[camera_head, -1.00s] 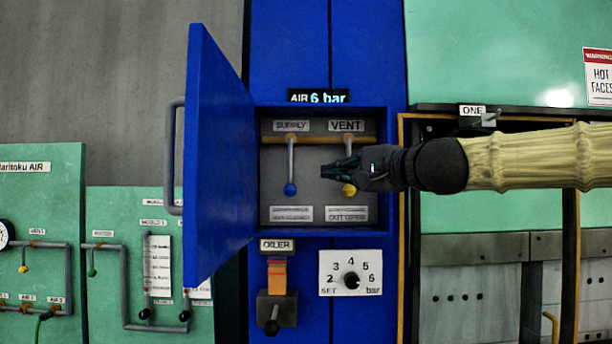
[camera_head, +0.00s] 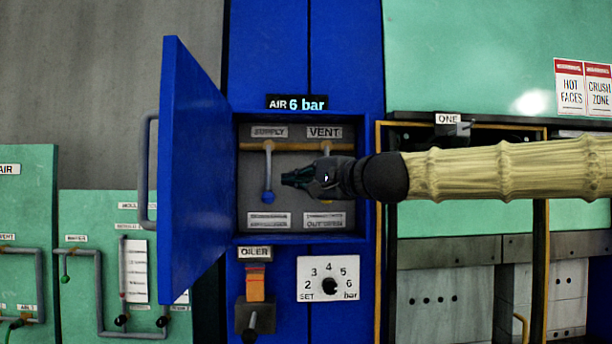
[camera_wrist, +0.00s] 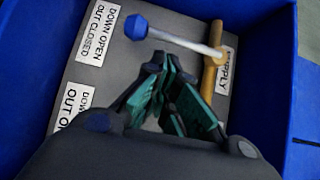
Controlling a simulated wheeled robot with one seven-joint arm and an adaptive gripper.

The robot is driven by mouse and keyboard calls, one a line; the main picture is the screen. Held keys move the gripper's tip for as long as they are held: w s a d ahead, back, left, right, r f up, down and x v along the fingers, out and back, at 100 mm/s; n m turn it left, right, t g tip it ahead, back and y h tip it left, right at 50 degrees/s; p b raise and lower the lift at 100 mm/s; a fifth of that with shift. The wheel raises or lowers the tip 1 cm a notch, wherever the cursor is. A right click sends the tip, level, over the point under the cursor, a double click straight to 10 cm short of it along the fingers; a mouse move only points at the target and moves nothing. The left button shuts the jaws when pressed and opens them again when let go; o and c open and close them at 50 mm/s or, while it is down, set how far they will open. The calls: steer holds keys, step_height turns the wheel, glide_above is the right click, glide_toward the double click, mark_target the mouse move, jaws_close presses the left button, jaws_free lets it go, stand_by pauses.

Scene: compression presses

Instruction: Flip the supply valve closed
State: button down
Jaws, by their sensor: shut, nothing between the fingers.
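The supply valve handle is a grey lever with a blue knob (camera_head: 268,196), hanging straight down from the brass pipe (camera_head: 290,146) under the SUPPLY label (camera_head: 269,132). In the wrist view its blue knob (camera_wrist: 136,27) and lever (camera_wrist: 180,40) lie just beyond my fingers. My gripper (camera_head: 286,179) is shut and empty, just right of the lever at mid-height; I cannot tell whether it touches. It also shows in the wrist view (camera_wrist: 165,85). The vent valve's yellow knob is mostly hidden behind my gripper. A plate (camera_wrist: 97,32) reads "DOWN OPEN, OUT CLOSED".
The blue cabinet door (camera_head: 195,160) stands open on the left. The cabinet's walls (camera_wrist: 265,80) closely surround my gripper. Below are the oiler (camera_head: 255,285) and a pressure dial (camera_head: 330,287).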

mark_target(268, 174)
steer(key=shift+p+x, duration=0.85)
steer(key=shift+x, duration=1.55)
steer(key=shift+s+a+f, duration=0.1)
steer(key=shift+a+f, duration=0.05)
